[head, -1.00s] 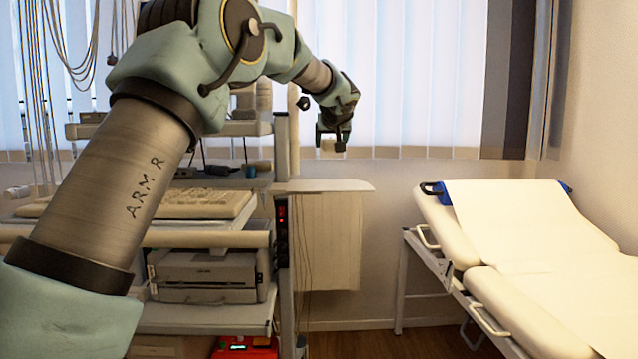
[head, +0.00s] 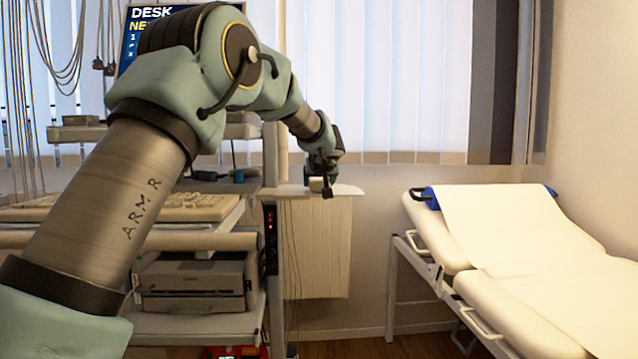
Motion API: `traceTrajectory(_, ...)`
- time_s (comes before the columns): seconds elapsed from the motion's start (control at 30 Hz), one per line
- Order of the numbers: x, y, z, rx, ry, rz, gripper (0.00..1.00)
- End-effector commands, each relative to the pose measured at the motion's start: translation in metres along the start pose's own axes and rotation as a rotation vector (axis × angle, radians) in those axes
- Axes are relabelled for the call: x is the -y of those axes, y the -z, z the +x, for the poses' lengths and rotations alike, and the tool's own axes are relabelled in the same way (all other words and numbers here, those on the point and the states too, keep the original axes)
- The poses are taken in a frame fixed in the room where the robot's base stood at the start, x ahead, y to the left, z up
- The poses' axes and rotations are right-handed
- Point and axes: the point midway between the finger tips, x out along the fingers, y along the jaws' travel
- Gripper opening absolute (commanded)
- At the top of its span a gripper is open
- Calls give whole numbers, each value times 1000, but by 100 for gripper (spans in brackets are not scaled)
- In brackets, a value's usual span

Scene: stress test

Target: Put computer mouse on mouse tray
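The mouse tray (head: 347,190) is a thin pale shelf sticking out to the right of the cart, near the middle of the head view. My gripper (head: 320,187) points down over the tray, with its fingertips at about the tray's height. A small beige thing, which I take to be the computer mouse (head: 316,184), shows between the dark fingers. The gripper appears shut on it. The fingers hide part of the mouse, and I cannot tell whether its underside touches the tray.
The cart left of the tray holds a keyboard (head: 185,207) and, lower, a grey printer (head: 195,281). Cables hang at far left.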

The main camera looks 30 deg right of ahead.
Motion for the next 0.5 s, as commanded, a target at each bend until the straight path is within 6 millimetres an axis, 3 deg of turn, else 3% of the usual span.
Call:
traceTrajectory(0.17, 0, -2, 1, -1, 0, 0, 16)
traceTrajectory(0.2, 0, -2, 1, 0, 0, 0, 77)
traceTrajectory(0.4, 0, -1, 1, 0, 0, 0, 99)
traceTrajectory(0.5, 0, -1, 1, 0, 0, 0, 100)
